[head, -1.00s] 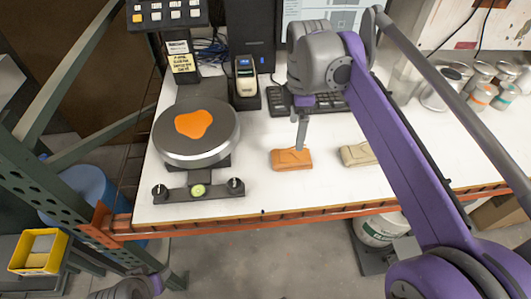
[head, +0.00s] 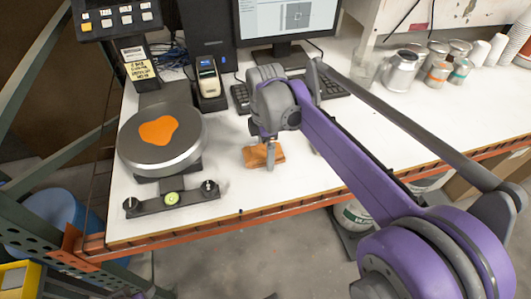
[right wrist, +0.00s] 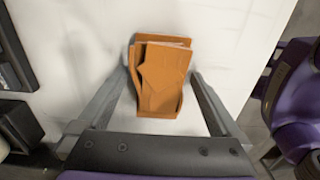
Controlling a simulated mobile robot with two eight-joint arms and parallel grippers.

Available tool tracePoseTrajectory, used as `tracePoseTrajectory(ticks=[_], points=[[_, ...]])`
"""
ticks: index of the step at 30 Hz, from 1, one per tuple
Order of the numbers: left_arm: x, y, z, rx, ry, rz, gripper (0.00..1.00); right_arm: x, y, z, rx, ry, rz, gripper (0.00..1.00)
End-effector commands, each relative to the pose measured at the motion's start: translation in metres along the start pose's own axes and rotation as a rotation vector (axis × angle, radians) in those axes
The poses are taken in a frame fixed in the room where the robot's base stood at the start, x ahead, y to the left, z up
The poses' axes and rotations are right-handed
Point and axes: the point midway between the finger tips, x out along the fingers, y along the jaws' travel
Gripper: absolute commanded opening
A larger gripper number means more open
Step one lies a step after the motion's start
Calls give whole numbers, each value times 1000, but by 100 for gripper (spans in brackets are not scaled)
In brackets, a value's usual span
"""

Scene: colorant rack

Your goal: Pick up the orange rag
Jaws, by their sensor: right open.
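The orange rag (head: 258,157) is a folded block lying on the white table in the head view, partly covered by my right gripper (head: 271,158). In the right wrist view the rag (right wrist: 160,80) lies between the two spread fingers of my right gripper (right wrist: 163,78), with a visible gap on each side. The right gripper is open and holds nothing; it is over the rag, close to the tabletop. My left gripper is not in view.
A round scale (head: 165,160) with an orange patch stands left of the rag. A keyboard (head: 315,86) and monitor (head: 285,20) stand behind. Several cans (head: 402,70) stand at the back right. The table's orange front edge (head: 225,226) is nearby.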

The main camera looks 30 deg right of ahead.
Motion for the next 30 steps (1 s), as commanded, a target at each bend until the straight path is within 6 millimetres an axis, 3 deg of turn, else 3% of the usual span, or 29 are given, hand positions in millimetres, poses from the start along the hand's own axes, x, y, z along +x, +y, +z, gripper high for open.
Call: tracePoseTrajectory(ticks=[5, 18, 26, 30], points=[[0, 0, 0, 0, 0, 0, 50, 0, 0, 0, 0, 0, 0, 100], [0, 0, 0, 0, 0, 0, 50, -1, 0, 0, 0, 0, 0, 23], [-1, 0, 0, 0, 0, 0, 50, -4, 0, 0, 0, 0, 0, 23], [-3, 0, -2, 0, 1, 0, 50, -24, 0, 0, 0, 0, 0, 23]])
